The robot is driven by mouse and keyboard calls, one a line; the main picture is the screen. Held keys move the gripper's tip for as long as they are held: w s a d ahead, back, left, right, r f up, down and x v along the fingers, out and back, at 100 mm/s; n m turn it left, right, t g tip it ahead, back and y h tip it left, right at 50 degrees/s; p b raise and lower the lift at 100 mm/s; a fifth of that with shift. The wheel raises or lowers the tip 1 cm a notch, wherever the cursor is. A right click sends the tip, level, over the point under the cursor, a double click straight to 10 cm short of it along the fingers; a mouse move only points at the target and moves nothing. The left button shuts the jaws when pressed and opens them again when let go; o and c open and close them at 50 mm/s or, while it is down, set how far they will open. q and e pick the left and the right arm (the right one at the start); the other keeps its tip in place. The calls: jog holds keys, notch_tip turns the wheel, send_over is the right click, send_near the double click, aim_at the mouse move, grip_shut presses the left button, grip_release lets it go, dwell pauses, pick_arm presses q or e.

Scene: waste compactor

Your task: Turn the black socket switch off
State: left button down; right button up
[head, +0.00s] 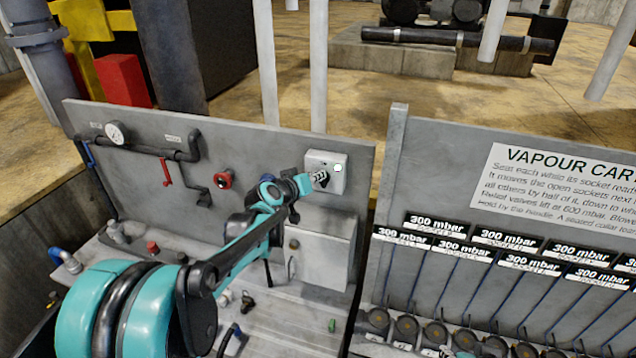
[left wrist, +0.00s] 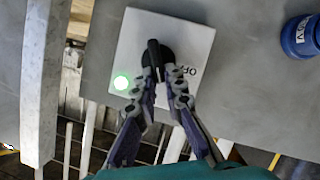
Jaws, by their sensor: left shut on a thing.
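The grey-white switch box (head: 325,163) is fixed to the upper right of the grey back panel. It also fills the middle of the left wrist view (left wrist: 135,35), where its black socket switch (left wrist: 153,50) and part of the "OFF" lettering show. A green light (left wrist: 121,82) on the box is lit. My left gripper (left wrist: 160,78) is at the box front with its fingers shut on the black switch. In the head view the left gripper (head: 316,178) hides much of the switch. My right gripper is not in view.
The panel carries a gauge (head: 116,132), dark pipes, a red-handled valve (head: 166,172) and a red round knob (head: 222,178). A grey cabinet (head: 322,255) stands below the box. A rack with "300 mbar" labels (head: 434,224) stands to the right.

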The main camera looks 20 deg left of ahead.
pick_arm(q)
jog(key=shift+a+f+n+t+h+b, duration=0.25)
jog(key=shift+f+n+t+h+b, duration=0.35)
jog(key=shift+n+b, duration=1.1)
jog(key=shift+a+f+n+t+h+b, duration=0.3)
jog(key=shift+n+h+b, duration=0.55)
jog(key=shift+n+b, duration=0.8)
jog(key=shift+a+f+n+t+h+b, duration=0.2)
jog(key=shift+n+t+h+b, duration=0.45)
jog(key=shift+n+b, duration=1)
jog(key=c, duration=1.6)
grip_release()
jog(key=v, duration=1.2)
